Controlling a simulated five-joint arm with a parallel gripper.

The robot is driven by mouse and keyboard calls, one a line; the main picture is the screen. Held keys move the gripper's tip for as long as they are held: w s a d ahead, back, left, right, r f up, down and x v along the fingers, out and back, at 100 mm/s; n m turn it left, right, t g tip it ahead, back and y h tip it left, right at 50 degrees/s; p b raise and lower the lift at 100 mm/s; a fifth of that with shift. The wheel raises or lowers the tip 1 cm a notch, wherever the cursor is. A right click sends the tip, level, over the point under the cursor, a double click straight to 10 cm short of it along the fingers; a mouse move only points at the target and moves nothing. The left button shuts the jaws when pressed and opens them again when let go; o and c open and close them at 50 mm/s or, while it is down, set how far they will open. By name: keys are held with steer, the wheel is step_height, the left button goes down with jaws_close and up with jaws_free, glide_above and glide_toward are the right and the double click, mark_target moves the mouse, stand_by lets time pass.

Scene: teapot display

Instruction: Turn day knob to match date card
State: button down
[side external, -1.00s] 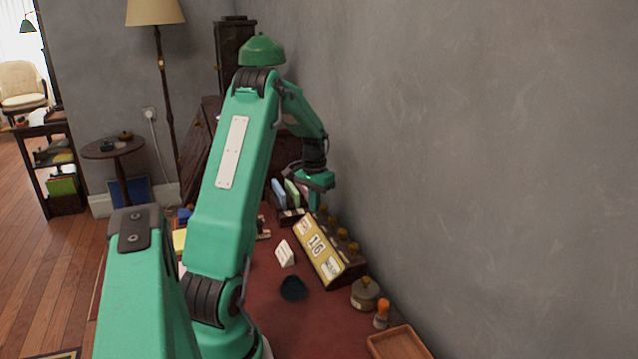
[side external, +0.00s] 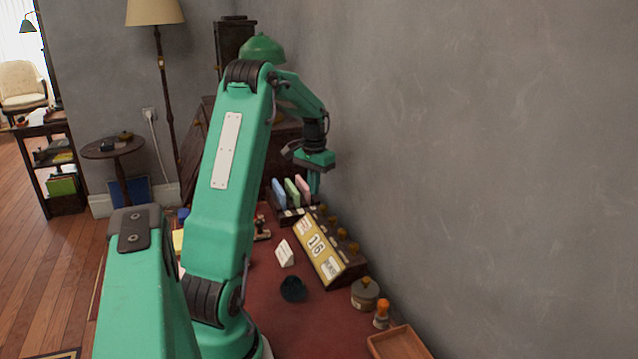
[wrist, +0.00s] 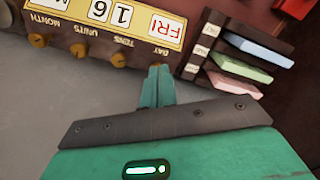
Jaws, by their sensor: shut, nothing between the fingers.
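The yellow-faced calendar (side external: 318,252) stands on the desk against the wall, with a row of brown knobs along its top. In the wrist view the calendar (wrist: 140,38) appears upside down, showing FRI in red, then 1 and 6; the month window is cut off. The TENS (wrist: 118,60), UNITS (wrist: 78,51) and MONTH (wrist: 38,40) knobs show there. The day knob is hidden by my fingers in that view; its end of the row (side external: 322,208) shows in the side view. My gripper (side external: 314,191) is shut and empty above that end. The white date card (side external: 285,253) stands in front, its writing too small to read.
A rack holding blue, green and pink cards (side external: 291,191) stands just beyond the day end. A round grey-brown pot (side external: 365,294), an orange-handled stamp (side external: 382,314) and a wooden tray (side external: 398,345) are at the near end. A dark dish (side external: 293,288) lies on the red desk top.

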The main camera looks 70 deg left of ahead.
mark_target(324, 210)
steer(key=shift+r, duration=0.1)
steer(key=shift+w+d+r, duration=0.2)
steer(key=shift+w+d, duration=0.2)
steer(key=shift+d, duration=0.1)
steer(key=shift+w+d+r, duration=0.2)
steer(key=shift+w+d, duration=0.2)
steer(key=shift+d, duration=0.05)
steer(key=shift+f, duration=3.45)
steer(key=shift+w+a, duration=0.1)
steer(key=shift+a, duration=0.1)
steer(key=shift+s+a, duration=0.4)
steer(key=shift+a, duration=0.45)
